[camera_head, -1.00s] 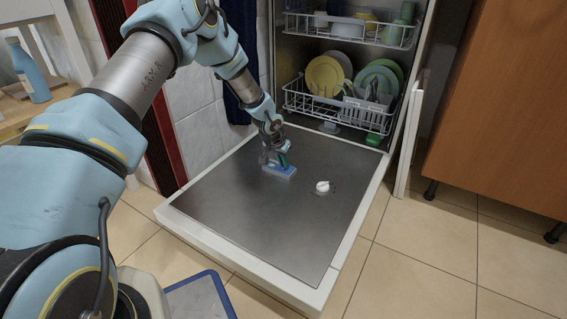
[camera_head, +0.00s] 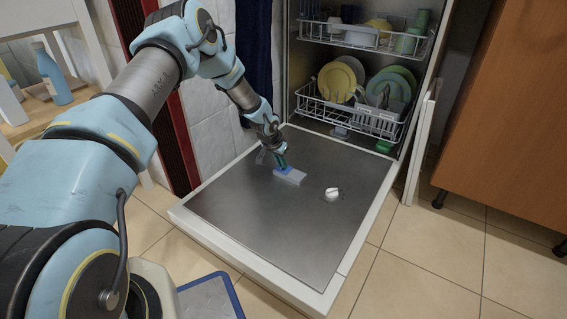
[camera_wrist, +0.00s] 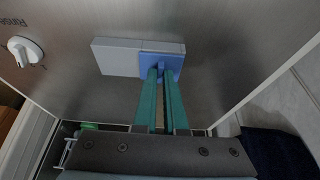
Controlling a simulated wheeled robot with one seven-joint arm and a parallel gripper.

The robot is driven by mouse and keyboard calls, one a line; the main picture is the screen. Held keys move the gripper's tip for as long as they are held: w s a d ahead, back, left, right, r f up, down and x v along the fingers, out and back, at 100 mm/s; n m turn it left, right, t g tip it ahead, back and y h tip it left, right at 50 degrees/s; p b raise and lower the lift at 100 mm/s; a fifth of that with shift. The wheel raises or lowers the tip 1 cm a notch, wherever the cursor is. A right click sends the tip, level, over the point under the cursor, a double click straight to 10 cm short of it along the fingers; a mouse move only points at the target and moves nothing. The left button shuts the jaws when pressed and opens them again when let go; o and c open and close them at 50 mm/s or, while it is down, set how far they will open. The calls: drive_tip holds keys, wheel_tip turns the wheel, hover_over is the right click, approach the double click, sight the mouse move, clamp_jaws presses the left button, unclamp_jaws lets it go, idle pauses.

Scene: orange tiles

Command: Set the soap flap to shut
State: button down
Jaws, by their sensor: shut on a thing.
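The soap dispenser is a low pale-grey block (camera_head: 291,178) on the inner face of the lowered dishwasher door (camera_head: 245,215). In the wrist view its grey part (camera_wrist: 116,57) lies to the left of a blue flap (camera_wrist: 174,62), with a narrow grey strip above the blue. The flap (camera_head: 283,169) shows only as a small patch in the head view. My gripper (camera_wrist: 160,72) has its green fingers close together on the small blue tab of the flap. The fingertips hide part of the flap.
A white round knob (camera_head: 332,193) sits on the door to the right of the dispenser. The lower rack (camera_head: 345,112) holds plates behind the door. A wooden cabinet (camera_head: 510,110) stands at the right. A blue-rimmed tray (camera_head: 210,298) lies on the floor in front.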

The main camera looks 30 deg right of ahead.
drive_tip(key=c, duration=1)
unclamp_jaws()
drive_tip(key=shift+w+a, duration=0.1)
drive_tip(key=shift+w, duration=0.1)
drive_tip(key=shift+o, duration=0.2)
drive_tip(key=p+v, duration=0.4)
drive_tip(key=v, duration=0.7)
drive_tip(key=shift+f, duration=0.1)
